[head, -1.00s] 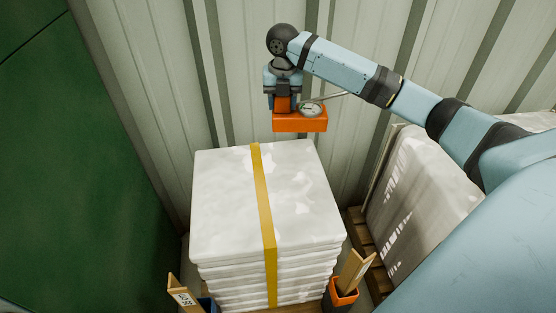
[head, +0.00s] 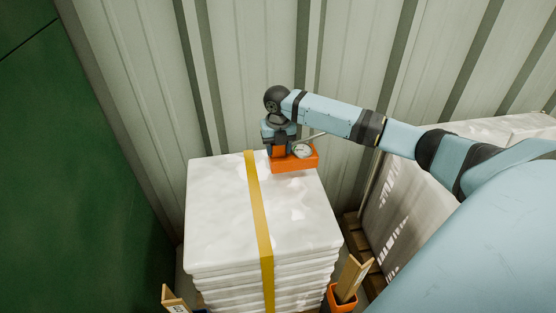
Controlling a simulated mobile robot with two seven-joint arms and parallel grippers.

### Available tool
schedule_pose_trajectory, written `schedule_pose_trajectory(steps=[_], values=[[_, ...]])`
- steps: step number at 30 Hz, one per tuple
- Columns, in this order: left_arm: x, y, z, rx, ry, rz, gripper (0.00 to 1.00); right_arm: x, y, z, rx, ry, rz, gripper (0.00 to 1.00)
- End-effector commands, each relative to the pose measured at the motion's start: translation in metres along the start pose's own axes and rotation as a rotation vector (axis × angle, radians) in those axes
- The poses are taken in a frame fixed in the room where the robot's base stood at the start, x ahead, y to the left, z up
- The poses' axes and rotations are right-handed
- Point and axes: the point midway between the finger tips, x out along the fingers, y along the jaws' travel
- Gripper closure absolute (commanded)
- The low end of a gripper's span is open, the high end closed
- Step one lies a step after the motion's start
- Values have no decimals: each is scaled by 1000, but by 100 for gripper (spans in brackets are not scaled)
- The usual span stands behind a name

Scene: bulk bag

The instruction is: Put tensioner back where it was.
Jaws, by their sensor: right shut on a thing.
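The tensioner (head: 295,162) is an orange block with a round dial and a thin lever on top. My right gripper (head: 279,153) is shut on it, at its left end. The tensioner is at the back edge of the stack of white bags (head: 215,220), right of the yellow strap (head: 258,205). I cannot tell whether its underside touches the top bag. The gripper's fingertips are largely hidden by the tensioner and the wrist. My left gripper is not in view.
A corrugated metal wall (head: 150,90) stands close behind the stack. A second wrapped load (head: 410,195) on a pallet stands to the right. An orange holder (head: 341,298) with a wooden piece is at the stack's front right corner. A green panel (head: 70,180) is at the left.

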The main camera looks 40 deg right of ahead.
Motion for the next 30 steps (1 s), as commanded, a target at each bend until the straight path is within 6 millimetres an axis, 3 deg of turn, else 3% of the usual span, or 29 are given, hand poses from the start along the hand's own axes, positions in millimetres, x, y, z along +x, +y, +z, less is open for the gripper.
schedule_pose_trajectory(steps=[5,13,25,26,28,30], values=[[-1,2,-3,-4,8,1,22,9,1,0,-1,-1,2,100],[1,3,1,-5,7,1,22,45,0,0,1,0,0,100],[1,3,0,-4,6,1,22,50,1,0,0,-1,1,100],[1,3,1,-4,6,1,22,51,0,0,-1,0,1,45],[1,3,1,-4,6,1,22,51,0,0,-1,0,1,29],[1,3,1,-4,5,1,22,51,0,0,-1,0,1,27]])
